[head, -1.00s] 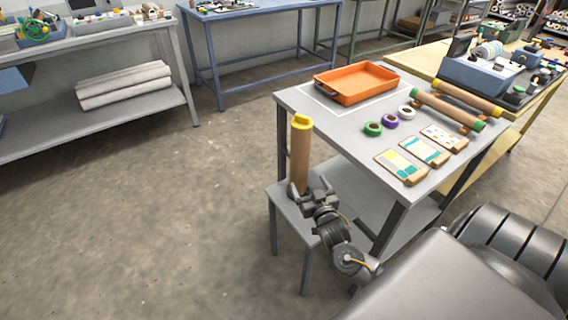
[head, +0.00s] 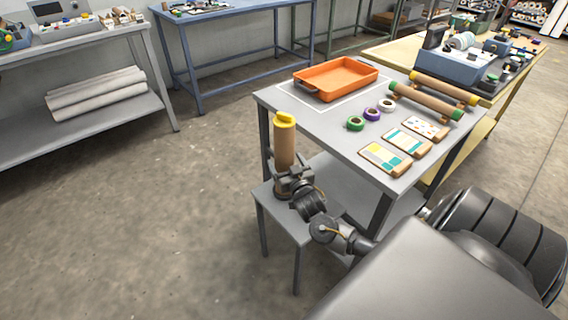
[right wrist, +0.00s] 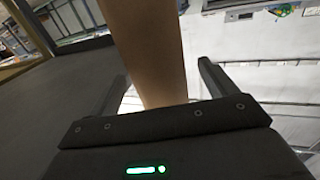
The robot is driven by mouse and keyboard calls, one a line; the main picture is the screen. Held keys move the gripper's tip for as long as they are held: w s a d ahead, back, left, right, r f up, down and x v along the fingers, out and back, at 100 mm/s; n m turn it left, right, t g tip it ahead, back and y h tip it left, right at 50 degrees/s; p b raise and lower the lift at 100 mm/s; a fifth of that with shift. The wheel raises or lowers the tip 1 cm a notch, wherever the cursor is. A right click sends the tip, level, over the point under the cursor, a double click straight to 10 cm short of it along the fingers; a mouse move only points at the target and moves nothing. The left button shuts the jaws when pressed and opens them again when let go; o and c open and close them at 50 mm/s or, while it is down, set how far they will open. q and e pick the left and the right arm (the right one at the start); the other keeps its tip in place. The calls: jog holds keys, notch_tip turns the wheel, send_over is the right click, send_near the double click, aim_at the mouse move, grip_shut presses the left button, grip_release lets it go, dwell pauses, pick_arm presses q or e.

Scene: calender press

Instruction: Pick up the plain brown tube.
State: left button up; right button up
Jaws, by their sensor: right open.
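A plain brown tube with a yellow cap (head: 284,145) stands upright on a small grey stand (head: 262,197) beside the table. My right gripper (head: 291,178) is at the lower part of this tube and hides its base in the head view. In the right wrist view the brown tube (right wrist: 150,45) rises between the two fingers of my right gripper (right wrist: 163,76). The fingers are open, one on each side, with a gap at the right finger. Whether the left finger touches the tube is hard to tell. My left gripper is not in view.
The grey table (head: 335,130) holds an orange tray (head: 337,78), several tape rolls, sample cards, and two lying brown tubes, one with green ends (head: 425,101) and one with yellow ends (head: 443,88). Blue (head: 235,27) and yellow (head: 395,50) tables stand behind. The floor at left is clear.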

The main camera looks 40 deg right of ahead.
jog(key=x, duration=0.4)
jog(key=shift+d+f, duration=0.1)
jog(key=shift+d, duration=0.05)
jog(key=shift+c, duration=0.2)
jog(key=c, duration=1.1)
